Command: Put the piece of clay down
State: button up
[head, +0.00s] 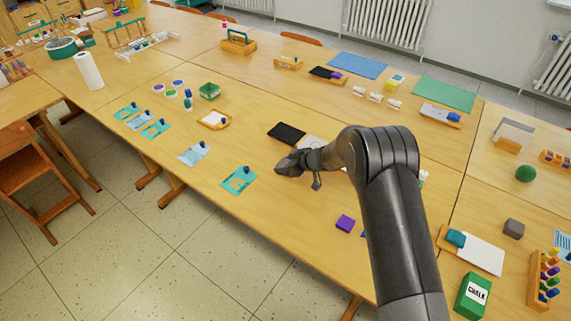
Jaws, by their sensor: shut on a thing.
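My gripper (298,169) is at the end of my dark grey arm, low over the long wooden table (220,135) around the middle of the picture. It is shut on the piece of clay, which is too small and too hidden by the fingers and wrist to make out. I cannot tell whether the clay touches the table. A teal card (238,181) with a small blue thing on it lies to the left of the gripper. A black mat (287,133) lies just behind it.
Several more cards lie along the front edge to the left. A green box marked CHALK (473,296), a grey cube (514,229) and a green ball (526,173) stand at the right. Bare wood lies between the teal card and purple block.

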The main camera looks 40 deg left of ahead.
jog(key=shift+r, duration=0.1)
jog(key=o, duration=1.1)
jog(key=shift+d+r, duration=0.25)
jog(key=v, duration=1.1)
jog(key=shift+d, duration=0.15)
jog(key=shift+r, duration=0.15)
